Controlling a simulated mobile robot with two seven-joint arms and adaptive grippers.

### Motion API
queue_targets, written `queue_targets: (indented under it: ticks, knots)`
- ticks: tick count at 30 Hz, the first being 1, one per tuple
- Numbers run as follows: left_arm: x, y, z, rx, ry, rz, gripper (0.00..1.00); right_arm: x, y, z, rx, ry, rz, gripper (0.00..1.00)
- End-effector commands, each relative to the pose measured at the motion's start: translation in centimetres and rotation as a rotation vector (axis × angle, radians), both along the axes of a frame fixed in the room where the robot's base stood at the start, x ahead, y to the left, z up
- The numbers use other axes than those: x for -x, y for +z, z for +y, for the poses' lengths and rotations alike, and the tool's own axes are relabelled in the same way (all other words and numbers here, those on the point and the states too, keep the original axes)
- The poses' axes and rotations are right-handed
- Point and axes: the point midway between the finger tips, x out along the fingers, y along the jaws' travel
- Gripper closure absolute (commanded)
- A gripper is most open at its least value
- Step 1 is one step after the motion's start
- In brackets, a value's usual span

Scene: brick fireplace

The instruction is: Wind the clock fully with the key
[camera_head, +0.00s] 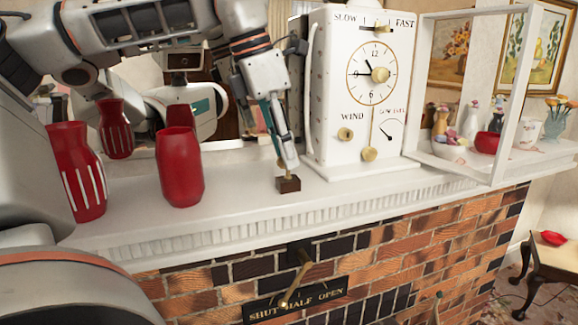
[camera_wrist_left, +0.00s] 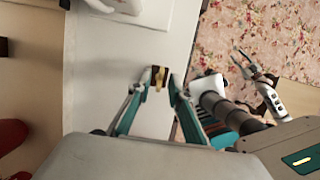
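The tall white clock (camera_head: 357,95) stands on the white mantel. Its round dial is on top, with a small brass winding hole (camera_head: 345,133) under the word WIND. A small dark brown block (camera_head: 288,185) sits on the mantel left of the clock. In the left wrist view a gold key (camera_wrist_left: 159,79) shows at the block. My left gripper (camera_head: 287,164) points down just above the block; in its wrist view the fingers (camera_wrist_left: 162,77) are apart, one on each side of the key. My right gripper (camera_wrist_left: 249,64) shows small in the left wrist view, fingers spread, over the patterned floor.
Red vases (camera_head: 180,168) stand on the mantel at left, near my arm. A white open frame (camera_head: 497,110) stands right of the clock, with small ornaments behind it. A lever (camera_head: 296,278) sticks out of the brick front below. The mantel's front edge is clear.

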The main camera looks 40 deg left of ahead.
Motion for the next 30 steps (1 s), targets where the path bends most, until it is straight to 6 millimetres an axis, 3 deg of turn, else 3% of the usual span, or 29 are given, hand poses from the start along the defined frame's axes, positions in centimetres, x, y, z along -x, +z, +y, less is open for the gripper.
queue_targets:
  ticks: [23, 25, 30]
  knots:
    - [0.02, 0.01, -0.01, 0.000, 0.000, 0.000, 0.80, 0.09, 0.61, -0.06, 0.001, 0.000, 0.002, 0.60]
    - [0.02, 0.01, -0.01, 0.000, 0.000, 0.000, 0.98, 0.10, 0.61, -0.05, 0.001, 0.000, 0.002, 0.60]
    - [0.02, 0.01, 0.00, 0.000, 0.000, 0.000, 1.00, 0.10, 0.62, -0.03, 0.001, 0.000, 0.002, 0.60]
